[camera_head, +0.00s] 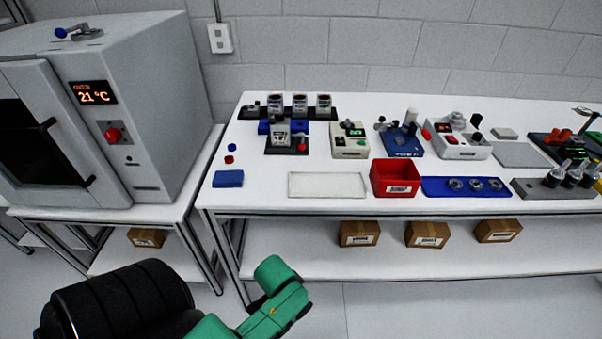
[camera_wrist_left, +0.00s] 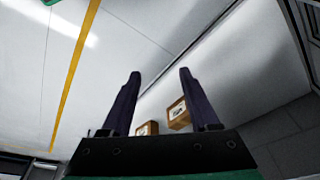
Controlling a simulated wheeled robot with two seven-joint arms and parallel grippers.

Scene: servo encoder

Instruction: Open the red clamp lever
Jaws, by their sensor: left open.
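A small fixture on a black base (camera_head: 287,150) stands on the left part of the white bench in the head view. A metallic block sits on it, with a blue part behind. A small red part (camera_head: 302,147) at the fixture's right side looks like the red clamp lever; its exact pose is too small to tell. My left gripper (camera_wrist_left: 157,84) is open and empty in the left wrist view, its two dark fingers apart. My green left arm is low in front of the bench, well away from the fixture, and the fixture is not in the wrist view. My right gripper is not in view.
The white bench (camera_head: 255,182) carries a blue block (camera_head: 228,179), a pale tray (camera_head: 327,185), a red bin (camera_head: 396,177) and several devices to the right. A row of dark holders stands behind the fixture. An oven (camera_head: 150,120) stands left. Cardboard boxes (camera_head: 359,233) sit on the lower shelf.

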